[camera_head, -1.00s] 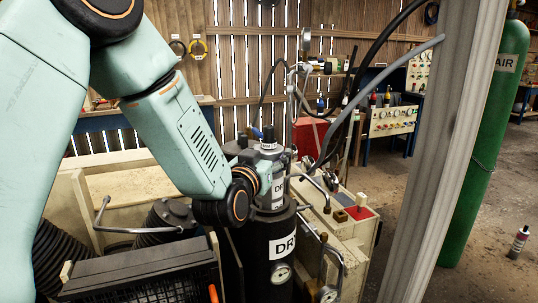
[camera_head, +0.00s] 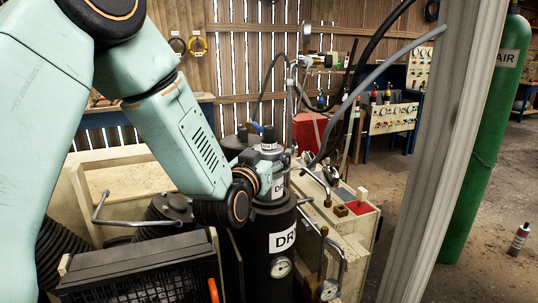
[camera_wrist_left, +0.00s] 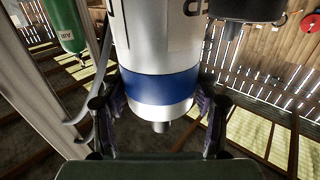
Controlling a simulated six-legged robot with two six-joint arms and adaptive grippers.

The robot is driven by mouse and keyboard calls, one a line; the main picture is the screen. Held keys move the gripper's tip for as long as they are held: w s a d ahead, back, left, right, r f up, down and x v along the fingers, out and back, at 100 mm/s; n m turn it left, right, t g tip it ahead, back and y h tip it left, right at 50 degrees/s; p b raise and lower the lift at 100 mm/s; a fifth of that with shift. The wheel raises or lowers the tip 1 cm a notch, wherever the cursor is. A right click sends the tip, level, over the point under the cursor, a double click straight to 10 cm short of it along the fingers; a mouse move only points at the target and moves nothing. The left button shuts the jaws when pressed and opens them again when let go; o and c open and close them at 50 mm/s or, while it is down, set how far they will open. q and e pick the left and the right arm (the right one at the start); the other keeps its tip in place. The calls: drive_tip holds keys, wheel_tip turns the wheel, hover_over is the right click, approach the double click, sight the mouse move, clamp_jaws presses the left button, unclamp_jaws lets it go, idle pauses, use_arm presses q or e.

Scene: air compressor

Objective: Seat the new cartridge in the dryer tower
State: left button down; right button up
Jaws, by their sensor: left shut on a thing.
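The new cartridge (camera_head: 278,187) is a pale upright cylinder with a dark-lettered label, directly above the black dryer tower (camera_head: 283,225). Its lower end meets the tower's top opening and seems partly inside, though the rim is hard to see. My left gripper (camera_head: 266,182) is shut on the cartridge from the left side. In the left wrist view the cartridge (camera_wrist_left: 155,50) is white with a blue band, between the two dark fingers of my left gripper (camera_wrist_left: 161,105). My right gripper is not in view.
A grey pipe (camera_head: 376,72) and dark hoses pass behind and right of the tower. A pale post (camera_head: 440,150) stands at the right, before a green air cylinder (camera_head: 490,140). A pressure gauge (camera_head: 280,267) and metal handles crowd the tower's front and right.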

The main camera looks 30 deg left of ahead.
sight(264, 199)
use_arm(q)
wheel_tip(264, 199, down, 9)
drive_tip(key=b, duration=0.7)
idle(3.6)
drive_tip(key=shift+c, duration=1.3)
unclamp_jaws()
drive_tip(key=shift+f, duration=0.1)
drive_tip(key=shift+s+f, duration=0.1)
drive_tip(key=shift+f, duration=0.05)
drive_tip(key=shift+s+d+f, duration=0.1)
drive_tip(key=shift+s, duration=0.3)
drive_tip(key=s, duration=0.6)
drive_tip(key=shift+s+d+r, duration=0.25)
drive_tip(key=shift+d+r, duration=0.1)
drive_tip(key=shift+d, duration=0.05)
drive_tip(key=shift+w, duration=0.15)
